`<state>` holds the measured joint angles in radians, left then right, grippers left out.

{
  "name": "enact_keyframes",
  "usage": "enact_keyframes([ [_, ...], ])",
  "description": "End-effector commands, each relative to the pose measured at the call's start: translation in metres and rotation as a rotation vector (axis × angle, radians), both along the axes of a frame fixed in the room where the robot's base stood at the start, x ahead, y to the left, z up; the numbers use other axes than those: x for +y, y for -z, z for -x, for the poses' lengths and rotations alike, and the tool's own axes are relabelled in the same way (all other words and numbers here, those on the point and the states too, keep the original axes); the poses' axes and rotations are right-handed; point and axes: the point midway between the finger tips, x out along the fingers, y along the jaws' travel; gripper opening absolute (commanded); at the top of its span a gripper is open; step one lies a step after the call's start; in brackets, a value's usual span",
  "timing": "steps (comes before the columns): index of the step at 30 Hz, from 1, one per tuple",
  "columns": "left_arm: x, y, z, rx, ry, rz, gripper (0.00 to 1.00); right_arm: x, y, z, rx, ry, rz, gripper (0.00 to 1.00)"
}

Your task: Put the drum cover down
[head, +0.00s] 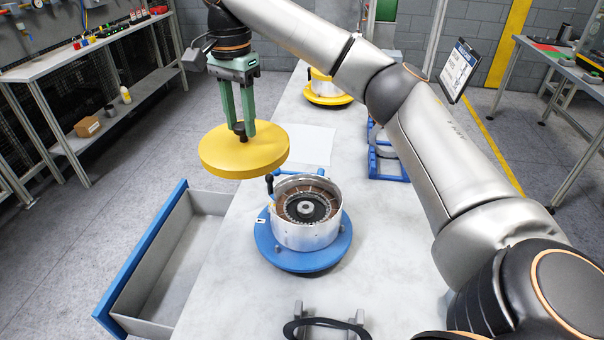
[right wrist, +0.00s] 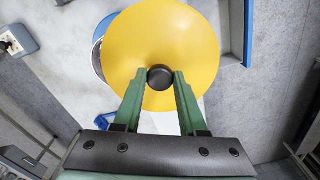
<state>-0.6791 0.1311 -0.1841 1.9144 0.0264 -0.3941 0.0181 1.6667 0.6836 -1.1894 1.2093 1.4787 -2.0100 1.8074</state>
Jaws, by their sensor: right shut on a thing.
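The drum cover (head: 240,158) is a yellow disc with a black knob on top. My right gripper (head: 241,131) is shut on the knob and holds the cover in the air, roughly level, over the table's left side and the open drawer. In the right wrist view the green fingers (right wrist: 160,77) close on the knob, and the cover (right wrist: 185,40) fills the middle. The open drum (head: 306,220) is a silver cylinder on a blue round base (head: 302,258), with dark ringed parts inside. It stands to the right of and below the cover in the head view. My left gripper is not seen.
An open drawer (head: 150,245) with a blue front juts out at the table's left. A white sheet (head: 312,145) lies behind the drum. A second yellow-based unit (head: 327,98) stands at the far end, and a blue rack (head: 385,163) at the right. A black-handled fixture (head: 328,323) is in front.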

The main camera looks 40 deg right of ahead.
Motion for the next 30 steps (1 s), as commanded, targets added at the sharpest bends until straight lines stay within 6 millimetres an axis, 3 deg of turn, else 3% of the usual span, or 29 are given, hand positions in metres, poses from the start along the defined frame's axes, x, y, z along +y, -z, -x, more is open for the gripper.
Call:
enact_keyframes([
  [8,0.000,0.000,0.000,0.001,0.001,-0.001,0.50,-0.048,0.030,0.046,0.003,0.004,0.000,0.00],
  [20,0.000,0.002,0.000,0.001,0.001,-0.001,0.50,-0.076,0.077,0.073,0.001,0.003,0.001,0.00],
  [25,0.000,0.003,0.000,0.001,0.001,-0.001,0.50,-0.082,0.088,0.080,0.002,0.003,0.002,0.00],
  [30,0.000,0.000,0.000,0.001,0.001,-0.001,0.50,-0.082,0.111,0.080,0.003,0.001,0.001,0.00],
])
